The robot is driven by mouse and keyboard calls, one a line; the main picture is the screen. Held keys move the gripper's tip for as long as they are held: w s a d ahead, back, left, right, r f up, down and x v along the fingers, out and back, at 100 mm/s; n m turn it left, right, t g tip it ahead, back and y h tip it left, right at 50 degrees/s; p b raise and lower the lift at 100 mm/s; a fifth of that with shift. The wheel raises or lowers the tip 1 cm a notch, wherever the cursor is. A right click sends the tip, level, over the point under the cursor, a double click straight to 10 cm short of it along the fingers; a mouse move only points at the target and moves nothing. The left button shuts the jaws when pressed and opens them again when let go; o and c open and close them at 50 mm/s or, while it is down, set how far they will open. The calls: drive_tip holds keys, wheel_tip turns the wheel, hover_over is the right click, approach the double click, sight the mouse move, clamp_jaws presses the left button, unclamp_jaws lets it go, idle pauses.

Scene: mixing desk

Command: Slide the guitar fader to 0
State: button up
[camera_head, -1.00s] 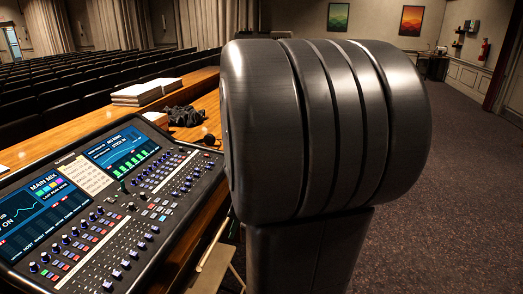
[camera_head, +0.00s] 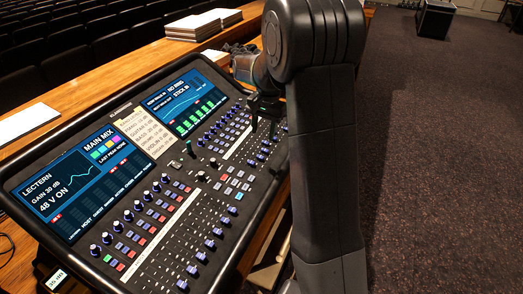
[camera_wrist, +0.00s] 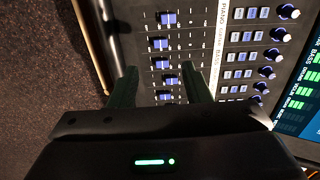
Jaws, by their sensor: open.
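The mixing desk (camera_head: 150,180) is a dark slanted console with rows of blue-capped faders and knobs. In the wrist view, faders run in rows beside a label strip (camera_wrist: 213,35) with PIANO at its top and a smaller label below. The second blue cap from the top (camera_wrist: 160,44) appears to be the guitar fader, though its label is hard to read. My gripper (camera_wrist: 160,78) is open, with two green fingers spread apart. Lower fader caps (camera_wrist: 167,79) show between the fingers. In the head view my gripper (camera_head: 264,122) hangs over the desk's far right part. Contact cannot be told.
The desk's right screen (camera_head: 180,100) shows green level bars, and a paper note (camera_head: 150,137) lists channels. A stack of white books (camera_head: 203,23) lies on the wooden counter behind. Dark carpet (camera_head: 430,160) is open to the right.

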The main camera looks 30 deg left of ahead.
sight(259, 157)
drive_tip(key=f, duration=0.3)
drive_tip(key=f+p, duration=0.1)
drive_tip(key=f, duration=0.3)
drive_tip(key=a+f, duration=0.1)
drive_tip(key=f, duration=0.2)
drive_tip(key=shift+a+f, duration=0.1)
drive_tip(key=shift+f, duration=0.15)
clamp_jaws()
